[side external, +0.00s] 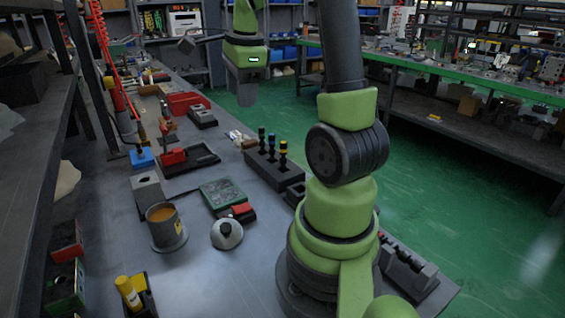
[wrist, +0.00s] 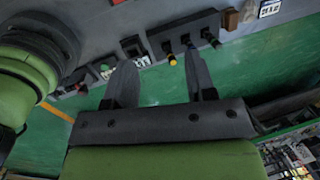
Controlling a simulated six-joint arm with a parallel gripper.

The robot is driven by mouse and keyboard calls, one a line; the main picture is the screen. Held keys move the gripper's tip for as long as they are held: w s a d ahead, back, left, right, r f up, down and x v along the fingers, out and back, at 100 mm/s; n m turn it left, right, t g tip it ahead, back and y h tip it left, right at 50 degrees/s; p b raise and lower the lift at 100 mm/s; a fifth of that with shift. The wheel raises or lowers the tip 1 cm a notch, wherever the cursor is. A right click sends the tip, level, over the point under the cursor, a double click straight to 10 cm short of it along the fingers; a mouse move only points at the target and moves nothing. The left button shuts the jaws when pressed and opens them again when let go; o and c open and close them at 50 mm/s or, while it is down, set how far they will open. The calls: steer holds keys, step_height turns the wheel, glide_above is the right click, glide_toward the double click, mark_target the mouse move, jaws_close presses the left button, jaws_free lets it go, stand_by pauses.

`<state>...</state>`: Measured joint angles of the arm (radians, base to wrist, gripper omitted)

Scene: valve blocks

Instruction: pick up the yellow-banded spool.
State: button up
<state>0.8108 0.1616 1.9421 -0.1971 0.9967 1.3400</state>
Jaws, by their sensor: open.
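The yellow-banded spool (side external: 283,148) stands upright at the near end of a row of three in a dark block (side external: 288,176) on the bench. In the wrist view its yellow end (wrist: 172,60) shows between my fingers in the picture, at the edge of the block (wrist: 160,38). The other two spools (side external: 272,142) look dark with bluish parts; their bands are too small to tell. My gripper (side external: 245,95) hangs well above and beyond the block, apart from the spools. In the wrist view my gripper (wrist: 160,58) has its two fingers spread with nothing held.
A grey can with orange contents (side external: 164,228), a round knobbed lid (side external: 227,233) and a green-topped box (side external: 222,193) stand left of the block. A black tray with a red part (side external: 188,158) lies farther back. Green floor (side external: 420,180) is open to the right.

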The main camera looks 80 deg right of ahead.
mark_target(283, 142)
steer(key=s+d+f+m, duration=0.2)
steer(key=d+m, duration=0.1)
steer(key=s+d+f+m+g, duration=0.1)
steer(key=s+d+f+m, duration=0.1)
steer(key=d+m, duration=0.1)
steer(key=s+d+f+m+y, duration=0.1)
steer(key=s+d+f+m, duration=0.1)
steer(key=d+f+m, duration=0.1)
steer(key=shift+s+d+m+g, duration=0.2)
steer(key=shift+d+m+g, duration=0.1)
steer(key=shift+g, duration=0.1)
steer(key=f, duration=0.4)
steer(key=shift+s+d+f, duration=0.15)
steer(key=shift+s+f, duration=0.05)
steer(key=shift+f, duration=0.05)
steer(key=f, duration=0.5)
steer(key=shift+w+d+f, duration=0.1)
steer(key=shift+w+f, duration=0.1)
steer(key=shift+f, duration=0.2)
jaws_close()
